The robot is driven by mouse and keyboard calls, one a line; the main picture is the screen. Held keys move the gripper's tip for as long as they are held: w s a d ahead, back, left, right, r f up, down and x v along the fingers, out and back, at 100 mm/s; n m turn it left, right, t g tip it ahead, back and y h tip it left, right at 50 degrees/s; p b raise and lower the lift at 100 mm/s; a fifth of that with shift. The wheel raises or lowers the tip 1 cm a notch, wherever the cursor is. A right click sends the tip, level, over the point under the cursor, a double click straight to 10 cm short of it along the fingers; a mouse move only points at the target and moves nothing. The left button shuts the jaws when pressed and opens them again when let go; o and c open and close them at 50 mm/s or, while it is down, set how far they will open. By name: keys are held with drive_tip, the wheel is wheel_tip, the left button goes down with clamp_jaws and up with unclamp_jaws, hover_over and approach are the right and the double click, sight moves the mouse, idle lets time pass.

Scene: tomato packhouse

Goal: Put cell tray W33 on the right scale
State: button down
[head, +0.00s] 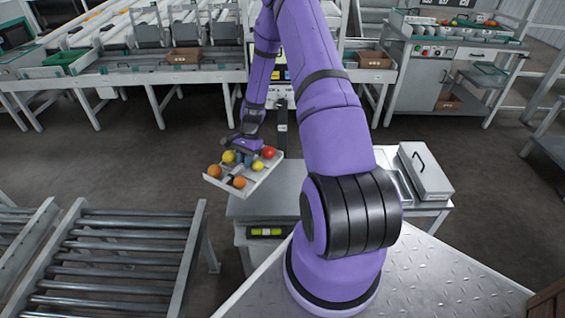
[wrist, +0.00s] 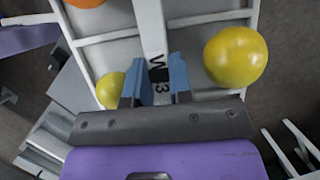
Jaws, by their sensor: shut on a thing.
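The cell tray (head: 264,177) is a white divided tray holding several yellow, orange and red tomatoes. My gripper (head: 245,156) is shut on its middle bar and holds it in the air, tilted in the picture. In the wrist view the blue fingertips (wrist: 160,80) pinch the bar of the tray (wrist: 110,37). The label there reads "W", then a part hidden by the fingers, then "3".
A grey box with a handle (head: 425,170) sits on the bench right of my arm. A roller conveyor (head: 130,250) is at the lower left. A sorting line (head: 200,75) runs along the back. The floor between is clear.

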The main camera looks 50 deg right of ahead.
sight(280, 185)
drive_tip(key=s+d+f+m+t+h, duration=0.1)
drive_tip(key=s+d+f+m+t, duration=0.3)
drive_tip(key=s+d+m, duration=0.65)
drive_tip(key=shift+n, duration=0.55)
drive_tip(key=shift+w+d+f, duration=0.2)
drive_tip(key=shift+w+f, duration=0.2)
drive_tip(key=shift+f, duration=0.95)
drive_tip(key=shift+w+d+f, duration=0.15)
drive_tip(key=shift+w+f, duration=0.2)
drive_tip(key=shift+f, duration=1)
drive_tip(key=shift+w+d+f, duration=0.2)
drive_tip(key=shift+w+f, duration=0.2)
drive_tip(key=shift+f, duration=0.95)
drive_tip(key=shift+f, duration=0.25)
drive_tip(key=c, duration=0.9)
unclamp_jaws()
drive_tip(key=shift+c, duration=0.2)
drive_tip(key=c, duration=0.3)
drive_tip(key=shift+r, duration=3.5)
